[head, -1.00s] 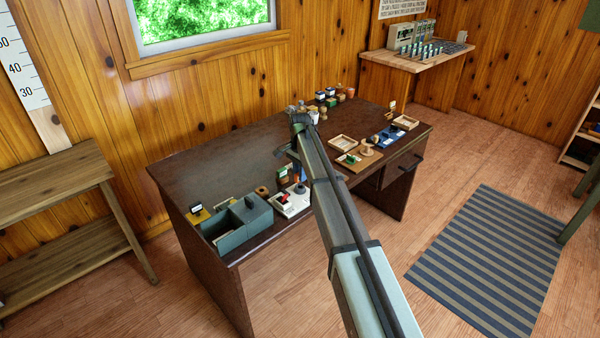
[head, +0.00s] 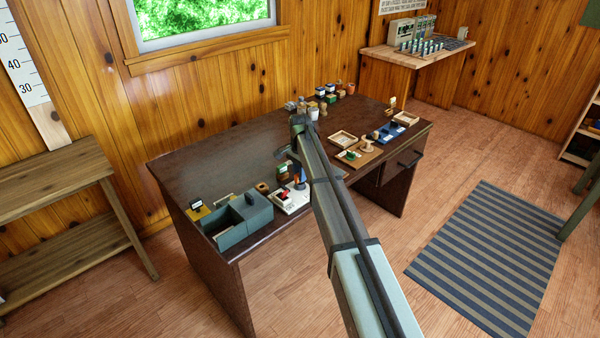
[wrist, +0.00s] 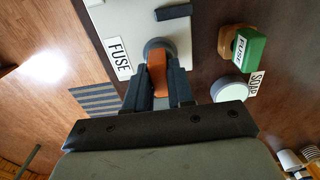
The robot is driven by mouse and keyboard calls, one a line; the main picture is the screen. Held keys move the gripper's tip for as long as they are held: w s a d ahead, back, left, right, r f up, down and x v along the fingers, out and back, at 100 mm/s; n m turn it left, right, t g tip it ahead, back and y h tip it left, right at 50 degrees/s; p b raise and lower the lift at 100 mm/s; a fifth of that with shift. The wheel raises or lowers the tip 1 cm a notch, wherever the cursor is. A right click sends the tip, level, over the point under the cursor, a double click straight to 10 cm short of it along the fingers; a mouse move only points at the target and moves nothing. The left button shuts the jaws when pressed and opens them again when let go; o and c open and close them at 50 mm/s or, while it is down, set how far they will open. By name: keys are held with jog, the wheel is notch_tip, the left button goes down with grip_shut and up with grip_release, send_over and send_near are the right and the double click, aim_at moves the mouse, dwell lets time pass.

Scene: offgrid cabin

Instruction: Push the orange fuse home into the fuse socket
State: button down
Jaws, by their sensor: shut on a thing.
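My gripper (wrist: 158,98) is shut on the orange fuse (wrist: 157,72) in the wrist view, with a dark finger on each side of it. The far end of the fuse is at the round grey fuse socket (wrist: 154,46), on a white panel (wrist: 116,25) labelled FUSE. The fuse overlaps the socket in this view, and I cannot tell how deep it sits.
A green block (wrist: 250,47) with a label and a pale round thing (wrist: 230,90) beside a SOAP label stand right of the panel. A grey open bin (head: 237,224) sits left of the panel. Wooden trays (head: 343,139) lie farther right. The desk's back left is clear.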

jog(key=shift+f, duration=0.3)
jog(key=c, duration=0.9)
grip_release()
jog(key=shift+r, duration=0.1)
notch_tip(320, 180, up, 14)
jog(key=shift+f, duration=0.2)
